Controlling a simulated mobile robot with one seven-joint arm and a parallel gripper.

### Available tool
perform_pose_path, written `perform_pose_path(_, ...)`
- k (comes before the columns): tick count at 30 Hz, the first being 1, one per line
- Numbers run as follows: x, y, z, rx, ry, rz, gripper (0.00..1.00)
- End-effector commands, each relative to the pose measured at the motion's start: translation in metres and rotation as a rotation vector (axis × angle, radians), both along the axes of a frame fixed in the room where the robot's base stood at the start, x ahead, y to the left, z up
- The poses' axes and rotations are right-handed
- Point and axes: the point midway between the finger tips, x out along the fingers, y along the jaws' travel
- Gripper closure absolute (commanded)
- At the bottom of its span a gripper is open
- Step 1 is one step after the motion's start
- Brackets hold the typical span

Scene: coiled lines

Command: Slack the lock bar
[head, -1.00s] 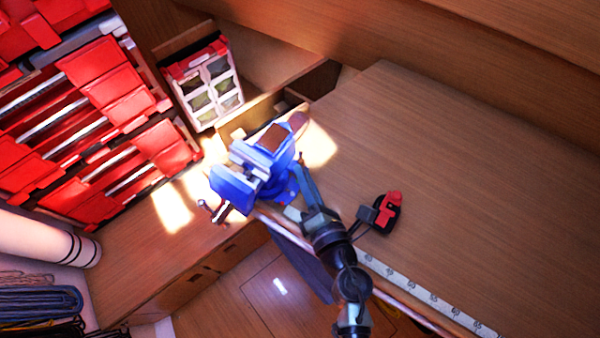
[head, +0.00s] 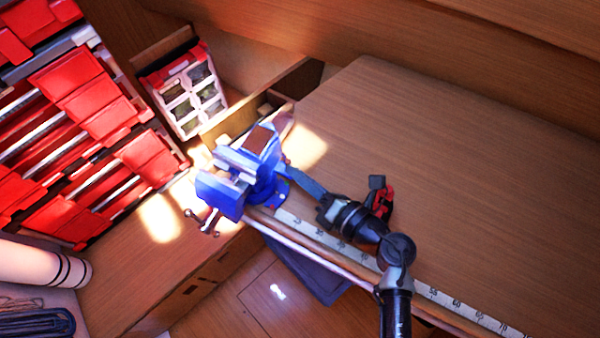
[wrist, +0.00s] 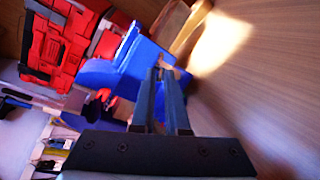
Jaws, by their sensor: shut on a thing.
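The blue bench vise (head: 225,192) stands at the table's left corner, jaws toward the lower left; in the wrist view its blue body (wrist: 140,65) is just ahead of the fingers. My gripper (head: 288,172) reaches in low from the right to the vise's round base (head: 270,190). In the wrist view my gripper (wrist: 166,74) has its two fingers close together, shut at the base's side. The lock bar between the tips is almost wholly hidden by the fingers, so its angle cannot be told.
A red and black tool (head: 382,200) lies on the table just behind my wrist. A ruler strip (head: 450,302) runs along the front edge. Red bins (head: 75,95) and a small drawer cabinet (head: 188,90) stand left. The right of the table (head: 470,170) is clear.

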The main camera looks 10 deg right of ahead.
Motion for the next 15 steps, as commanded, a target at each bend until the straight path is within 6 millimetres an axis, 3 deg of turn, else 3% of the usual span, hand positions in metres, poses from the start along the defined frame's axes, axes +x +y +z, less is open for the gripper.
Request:
perform_pose_path(6,0.001,0.0032,0.003,0.006,-0.006,0.005,1.0)
perform_pose_path(7,0.001,0.0032,0.003,0.006,-0.006,0.005,0.84)
perform_pose_path(11,0.0007,0.0026,0.0023,0.005,-0.005,0.004,0.61)
perform_pose_path(15,0.0004,0.0017,0.0014,0.003,-0.003,0.003,0.59)
